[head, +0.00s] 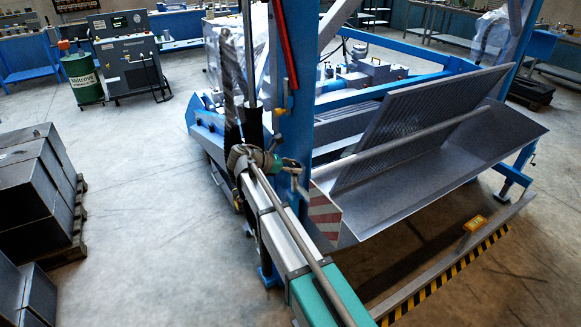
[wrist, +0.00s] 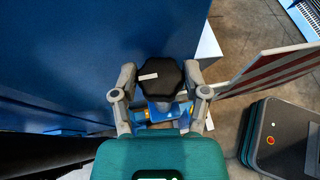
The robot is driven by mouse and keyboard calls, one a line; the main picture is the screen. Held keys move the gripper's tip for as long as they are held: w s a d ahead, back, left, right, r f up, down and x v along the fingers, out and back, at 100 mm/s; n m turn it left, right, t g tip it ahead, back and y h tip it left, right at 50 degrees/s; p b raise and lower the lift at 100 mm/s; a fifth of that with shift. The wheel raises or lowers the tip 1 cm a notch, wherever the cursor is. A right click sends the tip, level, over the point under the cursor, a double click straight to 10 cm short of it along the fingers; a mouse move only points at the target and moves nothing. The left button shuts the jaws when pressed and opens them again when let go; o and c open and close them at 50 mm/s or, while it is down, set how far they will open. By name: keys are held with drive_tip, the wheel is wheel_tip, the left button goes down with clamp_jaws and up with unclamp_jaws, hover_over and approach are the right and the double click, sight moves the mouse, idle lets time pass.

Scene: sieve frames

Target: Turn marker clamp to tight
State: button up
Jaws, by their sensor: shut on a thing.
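The marker clamp shows in the wrist view as a black lobed knob (wrist: 163,88) with a short white mark lying nearly level on its left part. My gripper (wrist: 160,75) has one finger on each side of the knob and is shut on it. Blue and yellow parts show below the knob, partly hidden by my gripper body. In the head view my gripper (head: 296,168) is at the blue upright post (head: 297,110); the knob is too small to tell there. A red-and-white striped marker board (head: 325,211) hangs just below and right of it.
The blue post face fills the left of the wrist view, close to my gripper. A large grey sheet-metal trough (head: 440,165) stands to the right. A yellow-black striped rail (head: 445,275) lies front right. Dark blocks on a pallet (head: 75,230) stand left. Floor between is clear.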

sight(304, 142)
drive_tip(key=shift+s+d, duration=0.1)
drive_tip(key=shift+d, duration=0.1)
drive_tip(key=o, duration=1.1)
drive_tip(key=shift+d, duration=0.1)
drive_tip(key=shift+o, duration=0.2)
drive_tip(key=shift+r, duration=0.1)
drive_tip(key=r+p, duration=0.9)
drive_tip(key=shift+a, duration=0.2)
drive_tip(key=shift+r+p, duration=0.3)
drive_tip(key=shift+p, duration=0.1)
